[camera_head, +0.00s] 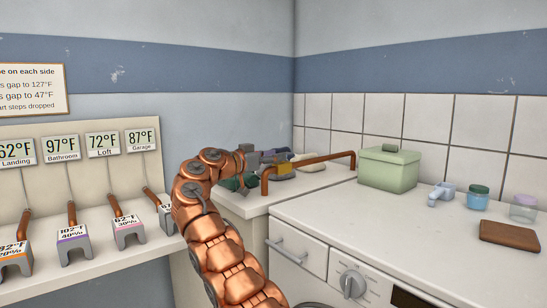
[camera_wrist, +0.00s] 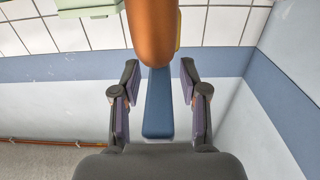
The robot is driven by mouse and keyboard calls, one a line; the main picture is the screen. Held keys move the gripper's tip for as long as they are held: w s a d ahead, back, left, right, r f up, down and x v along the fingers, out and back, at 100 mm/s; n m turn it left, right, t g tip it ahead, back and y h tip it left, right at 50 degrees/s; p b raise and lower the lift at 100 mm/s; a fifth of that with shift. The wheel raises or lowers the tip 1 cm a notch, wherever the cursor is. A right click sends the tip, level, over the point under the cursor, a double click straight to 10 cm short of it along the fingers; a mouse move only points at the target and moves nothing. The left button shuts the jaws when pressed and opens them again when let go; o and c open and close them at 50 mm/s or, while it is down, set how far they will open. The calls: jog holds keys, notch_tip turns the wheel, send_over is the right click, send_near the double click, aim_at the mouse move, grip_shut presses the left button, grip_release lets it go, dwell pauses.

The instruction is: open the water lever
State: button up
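In the wrist view a flat blue bar (camera_wrist: 158,112), probably the water lever, lies lengthwise between the fingers of my gripper (camera_wrist: 160,78). My gripper is open, with a visible gap between the bar and each finger. A thick copper-coloured pipe (camera_wrist: 152,30) passes over the bar's far end and hides it. The lever cannot be made out there, since my arm and the pipe cover that spot.
A pale green lidded box (camera_head: 389,168), a small light-blue tap-shaped item (camera_head: 441,192), two jars and a brown block (camera_head: 509,235) stand on the right counter. Below is a machine with a dial (camera_head: 352,283). Temperature-tagged blocks (camera_head: 74,245) line a shelf at left.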

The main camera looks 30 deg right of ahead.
jog(key=shift+a, duration=0.1)
jog(key=s+a, duration=0.1)
jog(key=a, duration=1)
jog(key=shift+s+a, duration=0.35)
jog(key=shift+s, duration=0.05)
